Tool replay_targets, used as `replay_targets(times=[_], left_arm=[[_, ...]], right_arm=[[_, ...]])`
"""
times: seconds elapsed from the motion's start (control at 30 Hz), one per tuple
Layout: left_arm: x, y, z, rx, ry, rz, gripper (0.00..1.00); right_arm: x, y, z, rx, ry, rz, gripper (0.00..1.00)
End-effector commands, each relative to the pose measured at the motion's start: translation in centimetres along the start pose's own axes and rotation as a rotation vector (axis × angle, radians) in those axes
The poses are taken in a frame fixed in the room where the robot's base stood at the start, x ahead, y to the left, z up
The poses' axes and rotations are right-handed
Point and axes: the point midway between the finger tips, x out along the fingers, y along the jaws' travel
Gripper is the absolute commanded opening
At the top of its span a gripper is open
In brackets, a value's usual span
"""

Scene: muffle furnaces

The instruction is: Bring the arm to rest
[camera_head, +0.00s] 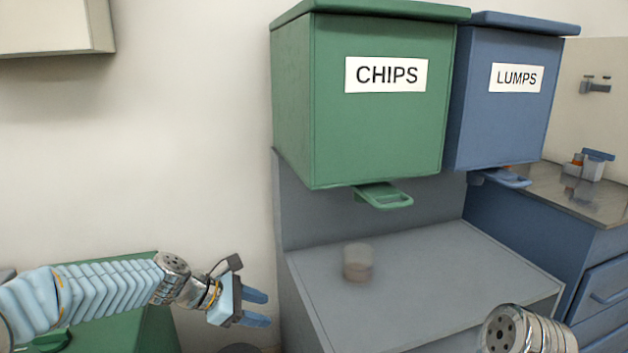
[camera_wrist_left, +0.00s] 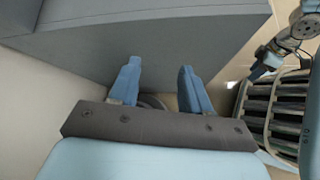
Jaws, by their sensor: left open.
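My left arm comes in from the left in the head view. Its gripper (camera_head: 269,309) is open, with two blue fingers apart and nothing between them. It points right, in front of the grey stand's left side. In the left wrist view the two fingers (camera_wrist_left: 159,66) are also apart and empty, with a grey panel beyond them. A metal link of my right arm (camera_head: 525,332) shows at the bottom right of the head view. In the left wrist view a small part of an arm with a bluish tip (camera_wrist_left: 264,70) shows at the right; its jaws are too small to judge.
A green CHIPS bin (camera_head: 375,125) and a blue LUMPS bin (camera_head: 508,110) hang above the grey stand (camera_head: 440,275). A blurred, see-through cup (camera_head: 358,262) is on the stand. A blue cabinet (camera_head: 590,270) stands at right. A dark slatted thing (camera_wrist_left: 272,110) is near my left wrist.

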Motion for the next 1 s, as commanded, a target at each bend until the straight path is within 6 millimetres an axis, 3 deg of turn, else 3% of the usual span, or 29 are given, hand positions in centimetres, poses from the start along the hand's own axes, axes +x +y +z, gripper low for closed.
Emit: replay_targets(times=[0.03,0.1,0.2,0.3,0.4,0.5,0.63,0.73,1.0], left_arm=[[2.6,-1.8,-3.0,0.055,0.052,-0.034,0.48],[6.0,-4.9,-7.4,0.178,0.133,-0.082,0.48],[10.0,-10.2,-13.2,0.394,0.229,-0.177,0.48],[12.9,-16.7,-18.2,0.654,0.283,-0.298,0.48],[14.6,-23.4,-21.6,0.925,0.283,-0.419,0.48],[15.1,-28.9,-23.4,1.16,0.243,-0.509,0.48],[15.1,-33.1,-24.1,1.358,0.188,-0.566,0.48],[15.0,-34.2,-24.2,1.421,0.168,-0.579,0.48],[15.0,-34.2,-24.3,1.43,0.168,-0.578,0.48]], right_arm=[[0.0,0.0,0.0,0.0,0.0,0.0,0.43],[0.0,0.0,0.0,0.0,0.0,0.0,0.43],[0.0,0.0,0.0,0.0,0.0,0.0,0.43],[0.0,0.0,0.0,0.0,0.0,0.0,0.43],[0.0,0.0,0.0,0.0,0.0,0.0,0.43],[0.0,0.0,0.0,0.0,0.0,0.0,0.43],[0.0,0.0,0.0,0.0,0.0,0.0,0.43],[0.0,0.0,0.0,0.0,0.0,0.0,0.43],[0.0,0.0,0.0,0.0,0.0,0.0,0.43]])
